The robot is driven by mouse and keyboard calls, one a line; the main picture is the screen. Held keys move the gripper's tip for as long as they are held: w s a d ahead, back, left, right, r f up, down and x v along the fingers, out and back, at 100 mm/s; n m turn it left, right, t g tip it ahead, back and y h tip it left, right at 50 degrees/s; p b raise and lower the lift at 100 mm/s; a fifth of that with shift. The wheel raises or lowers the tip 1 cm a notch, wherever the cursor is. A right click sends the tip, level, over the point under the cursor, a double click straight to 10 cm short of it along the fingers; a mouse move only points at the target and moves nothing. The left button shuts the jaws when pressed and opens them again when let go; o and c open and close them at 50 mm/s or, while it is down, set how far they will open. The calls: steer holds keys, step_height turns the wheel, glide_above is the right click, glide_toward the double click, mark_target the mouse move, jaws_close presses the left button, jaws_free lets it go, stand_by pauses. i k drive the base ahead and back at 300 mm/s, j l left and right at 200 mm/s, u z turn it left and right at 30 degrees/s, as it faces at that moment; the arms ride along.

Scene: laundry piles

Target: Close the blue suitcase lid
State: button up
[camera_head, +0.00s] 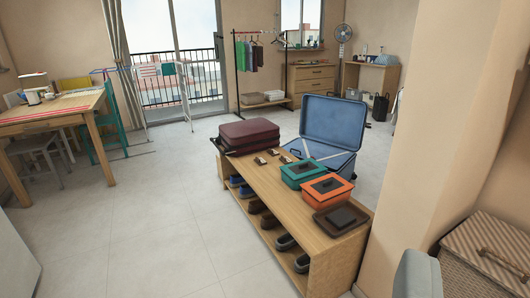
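The blue suitcase (333,121) is open, just behind the wooden shoe bench, right of the middle. Its lid stands up, leaning back a little, with the pale blue inside facing me. The lower shell (341,160) lies flat, with pale straps crossing it. The bench and the boxes on it hide part of the shell's near side and what it rests on. My gripper is not in view, so the suitcase is well ahead with nothing of mine touching it.
The shoe bench (262,190) holds a maroon suitcase (249,133), a green box (303,173), an orange box (325,190) and a brown tray (341,219). A wall pillar (432,130) blocks the right. Open floor (150,225) lies left of the bench.

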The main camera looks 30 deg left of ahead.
mark_target(340, 121)
steer(key=i+j+u, duration=0.15)
steer(key=i+j, duration=0.55)
steer(key=i+j+u, duration=0.15)
steer(key=i+j, duration=0.55)
steer(key=i+j+u, duration=0.1)
steer(key=i+j, duration=0.45)
steer(key=i, duration=0.2)
